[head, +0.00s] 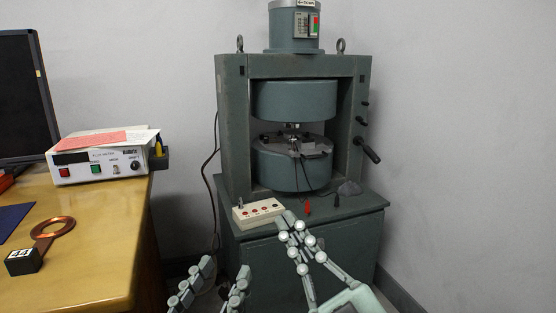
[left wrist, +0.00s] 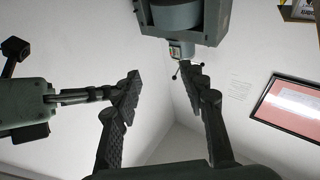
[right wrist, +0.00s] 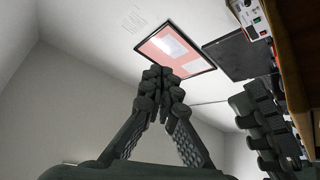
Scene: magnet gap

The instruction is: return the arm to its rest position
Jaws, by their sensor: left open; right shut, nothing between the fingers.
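My left gripper (head: 212,284) is open and empty, low in the head view, between the desk and the magnet stand. Its two fingers stand apart in the left wrist view (left wrist: 165,80). My right gripper (head: 286,221) is shut and empty. In the head view its fingertips overlap the front of the magnet stand beside the control box; I cannot tell whether they touch. In the right wrist view its fingertips (right wrist: 162,78) meet, with nothing between them.
The green electromagnet (head: 294,66) stands on a cabinet (head: 345,235) with a white control box (head: 258,212). A wooden desk (head: 95,255) at left holds a meter (head: 100,165), a copper ring (head: 52,228) and a dark block (head: 24,261). Clear wall lies at right.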

